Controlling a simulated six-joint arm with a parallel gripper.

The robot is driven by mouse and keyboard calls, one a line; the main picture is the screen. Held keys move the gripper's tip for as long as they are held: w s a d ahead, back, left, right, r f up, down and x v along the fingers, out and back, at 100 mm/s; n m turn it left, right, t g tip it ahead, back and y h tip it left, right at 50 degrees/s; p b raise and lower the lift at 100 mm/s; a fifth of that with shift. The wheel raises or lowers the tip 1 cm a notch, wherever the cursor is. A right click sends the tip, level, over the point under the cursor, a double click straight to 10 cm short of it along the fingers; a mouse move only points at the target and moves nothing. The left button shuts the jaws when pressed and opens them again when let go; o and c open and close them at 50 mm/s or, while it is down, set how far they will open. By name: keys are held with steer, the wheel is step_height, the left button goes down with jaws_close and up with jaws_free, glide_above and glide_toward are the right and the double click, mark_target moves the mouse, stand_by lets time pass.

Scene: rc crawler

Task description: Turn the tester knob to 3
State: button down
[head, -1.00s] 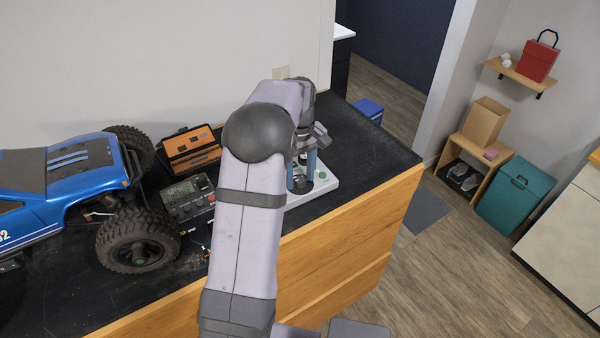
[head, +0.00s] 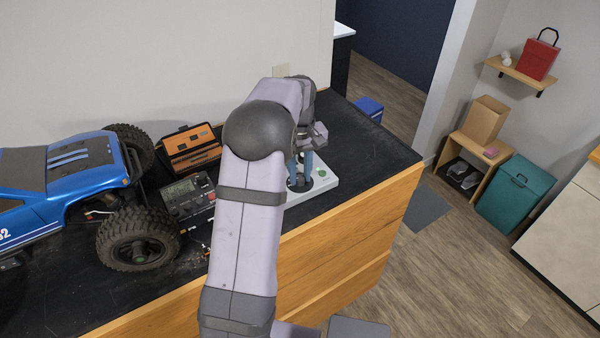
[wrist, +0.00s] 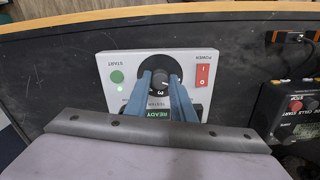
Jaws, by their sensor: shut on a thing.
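The tester (wrist: 120,97) is a white box with a dark dial and a black knob (wrist: 160,77) in its middle. My gripper (wrist: 159,80) has its two blue fingers on either side of the knob and is shut on it. A white 3 shows between the fingers; which mark the knob points at I cannot tell. A green START button (wrist: 117,76), a red POWER switch (wrist: 203,75) and a green READY display (wrist: 158,113) also show, the display partly covered. In the head view my gripper (head: 301,172) stands over the tester (head: 325,187), which my arm partly hides.
A black device with buttons (head: 188,198) stands left of the tester, beside a blue RC truck (head: 85,165). An orange and black case (head: 192,150) lies behind it. The black bench top (head: 372,150) is clear right of the tester, up to its wooden edge.

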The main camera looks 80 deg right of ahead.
mark_target(300, 177)
steer(key=m, duration=1.3)
steer(key=shift+m, duration=0.4)
stand_by(0.3)
steer(key=c, duration=1.5)
jaws_free()
steer(key=shift+r, duration=0.15)
steer(key=shift+r+b, duration=1.15)
steer(key=shift+r, duration=2.45)
